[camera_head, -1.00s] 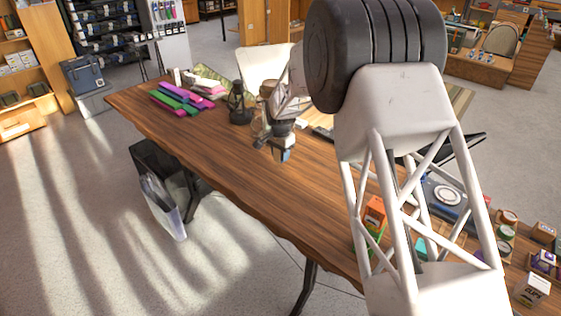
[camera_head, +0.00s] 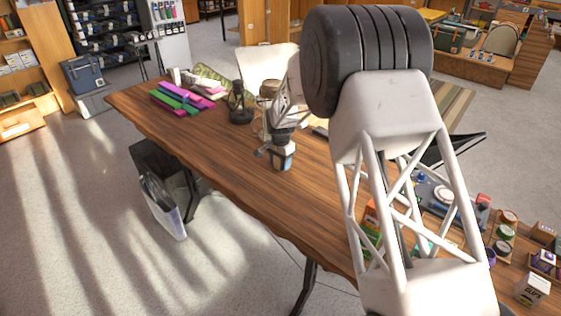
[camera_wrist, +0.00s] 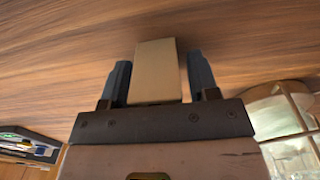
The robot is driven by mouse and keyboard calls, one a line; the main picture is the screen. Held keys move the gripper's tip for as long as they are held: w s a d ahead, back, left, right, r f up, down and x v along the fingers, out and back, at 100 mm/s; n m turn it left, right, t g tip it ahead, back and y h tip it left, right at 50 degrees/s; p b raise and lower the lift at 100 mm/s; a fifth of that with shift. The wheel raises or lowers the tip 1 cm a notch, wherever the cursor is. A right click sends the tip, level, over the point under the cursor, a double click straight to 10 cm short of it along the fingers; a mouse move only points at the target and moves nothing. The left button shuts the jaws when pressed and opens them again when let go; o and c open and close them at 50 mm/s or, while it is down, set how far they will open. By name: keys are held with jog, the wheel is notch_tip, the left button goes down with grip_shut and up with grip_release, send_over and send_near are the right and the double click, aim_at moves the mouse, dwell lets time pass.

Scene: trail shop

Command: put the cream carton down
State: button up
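The cream carton (camera_wrist: 158,72) stands between the two fingers of my gripper (camera_wrist: 160,82) in the wrist view, its pale face toward the camera. The carton's lower end is close to the tabletop. I cannot tell whether it touches.
A dark stand (camera_head: 240,105) and a stack of purple and green items (camera_head: 182,98) are at the table's far left. Small boxes and jars, including a white box (camera_head: 532,288), crowd the near right. Bare wood lies left of my gripper.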

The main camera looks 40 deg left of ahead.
jog(key=shift+o, duration=0.3)
jog(key=shift+r, duration=0.1)
notch_tip(320, 180, up, 12)
jog(key=shift+r, duration=0.1)
dwell(0.6)
dwell(0.9)
